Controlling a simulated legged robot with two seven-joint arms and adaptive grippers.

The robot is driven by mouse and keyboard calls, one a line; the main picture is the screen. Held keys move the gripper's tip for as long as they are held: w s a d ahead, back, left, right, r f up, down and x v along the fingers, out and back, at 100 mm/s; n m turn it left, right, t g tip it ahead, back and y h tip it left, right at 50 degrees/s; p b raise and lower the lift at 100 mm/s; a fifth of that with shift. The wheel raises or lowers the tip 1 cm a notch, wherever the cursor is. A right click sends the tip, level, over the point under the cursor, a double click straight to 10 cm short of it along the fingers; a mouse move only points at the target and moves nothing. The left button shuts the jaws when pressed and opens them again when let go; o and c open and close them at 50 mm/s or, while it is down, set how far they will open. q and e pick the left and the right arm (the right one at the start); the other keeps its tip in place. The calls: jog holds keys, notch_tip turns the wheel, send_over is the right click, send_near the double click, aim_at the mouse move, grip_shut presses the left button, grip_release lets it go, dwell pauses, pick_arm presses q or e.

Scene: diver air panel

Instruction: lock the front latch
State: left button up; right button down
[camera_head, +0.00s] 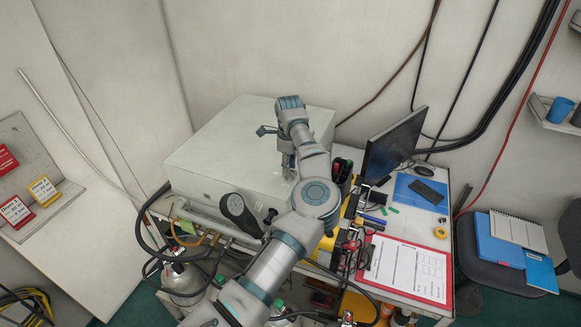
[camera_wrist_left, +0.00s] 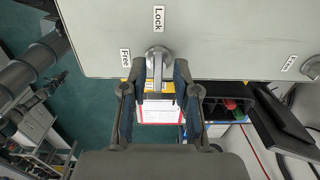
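A large grey box (camera_head: 235,150) stands at the back, and its pale surface (camera_wrist_left: 235,30) fills the top of the left wrist view. A round silver latch (camera_wrist_left: 158,56) sits near its edge, with a lever extending from it between my fingers. A "Lock" label (camera_wrist_left: 158,18) is above the latch and a "Free" label (camera_wrist_left: 125,60) is to its left. My left gripper (camera_wrist_left: 159,72) is open around the lever, with gaps visible on both sides. In the head view my left gripper (camera_head: 288,160) is at the box, its fingers partly hidden by my arm. My right gripper is not in view.
Another latch (camera_wrist_left: 312,67) with a "Free" label is at the right. A monitor (camera_head: 393,145) stands right of the box, beside a red clipboard (camera_head: 408,268). Black hoses and a metal cylinder (camera_head: 184,280) crowd the box's front. A dark, rounded part (camera_head: 238,210) stands before the box.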

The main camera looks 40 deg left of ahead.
pick_arm(q)
jog(key=shift+a+f, duration=0.1)
jog(key=shift+f, duration=0.05)
notch_tip(320, 180, up, 12)
dwell(0.5)
jog(key=shift+w+f, duration=0.1)
jog(key=shift+f, duration=0.05)
dwell(0.3)
